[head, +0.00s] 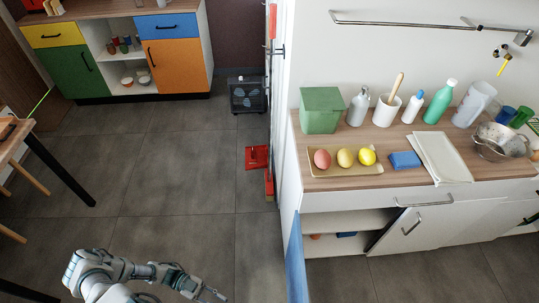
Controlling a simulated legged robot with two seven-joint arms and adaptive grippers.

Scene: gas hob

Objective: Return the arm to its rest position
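My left arm comes in at the bottom left of the head view, bent and held low over the grey tiled floor. Its gripper (212,294) is at the bottom edge of the view, pointing right. The fingers are small and partly cut off by the edge, so I cannot tell whether they are open or shut. I see nothing held in it. It is apart from the counter and cabinets. My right arm and gripper are not in view.
A wooden counter (335,181) on the right holds a green box, fruit tray, bottles and colander. Below it a blue door (296,262) stands open, right of my gripper. A table (12,140) is at left. A red dustpan (257,157) lies on the floor. The middle floor is clear.

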